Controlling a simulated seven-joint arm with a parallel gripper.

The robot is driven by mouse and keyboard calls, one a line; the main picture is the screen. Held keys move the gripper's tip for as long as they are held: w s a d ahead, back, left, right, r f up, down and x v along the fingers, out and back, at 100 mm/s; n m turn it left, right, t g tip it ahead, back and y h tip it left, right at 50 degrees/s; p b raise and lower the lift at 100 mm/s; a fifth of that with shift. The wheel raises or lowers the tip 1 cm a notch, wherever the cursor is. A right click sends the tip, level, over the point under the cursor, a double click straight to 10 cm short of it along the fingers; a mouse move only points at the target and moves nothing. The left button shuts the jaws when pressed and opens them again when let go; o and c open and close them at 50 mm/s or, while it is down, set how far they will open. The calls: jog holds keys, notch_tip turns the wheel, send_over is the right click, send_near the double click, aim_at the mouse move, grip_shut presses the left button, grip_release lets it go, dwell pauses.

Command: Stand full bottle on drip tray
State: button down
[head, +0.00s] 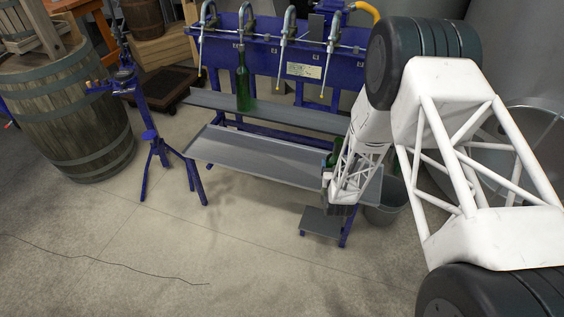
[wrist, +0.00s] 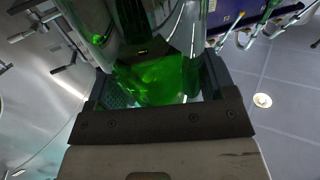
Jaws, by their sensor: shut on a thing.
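My gripper (wrist: 157,82) is shut on a green glass bottle (wrist: 150,75), which fills the space between the jaws in the wrist view. In the head view my gripper is at the right end of the blue bottling stand, and its fingertips are mostly hidden by my arm. Bits of green glass (head: 335,153) show beside my arm there, with the rest of the held bottle covered. The drip tray (head: 255,153) is the long, rimmed grey tray low on the stand. Its surface looks empty where it shows. I cannot tell whether the held bottle touches anything.
Another green bottle (head: 243,82) stands upright on the upper grey shelf (head: 285,115), under a spout. Several metal spouts (head: 288,30) hang above. A bucket (head: 385,214) and a small low plate (head: 321,222) are at the right. A barrel (head: 75,120) and blue corker (head: 150,130) stand left.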

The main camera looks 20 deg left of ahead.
jog(key=shift+s+a+f+n+g+y, duration=0.25)
jog(key=shift+a+f+y, duration=0.2)
jog(key=shift+a, duration=0.25)
jog(key=shift+s+a+f+n+g+y, duration=0.15)
jog(key=shift+s+a+f+n+y, duration=0.25)
jog(key=shift+a, duration=0.25)
jog(key=shift+w, duration=0.15)
jog(key=f+x, duration=0.1)
jog(key=x, duration=1.4)
jog(key=shift+w+f, duration=0.25)
jog(key=shift+w, duration=0.2)
jog(key=shift+f, duration=1.9)
grip_release()
jog(key=shift+s+f, duration=0.1)
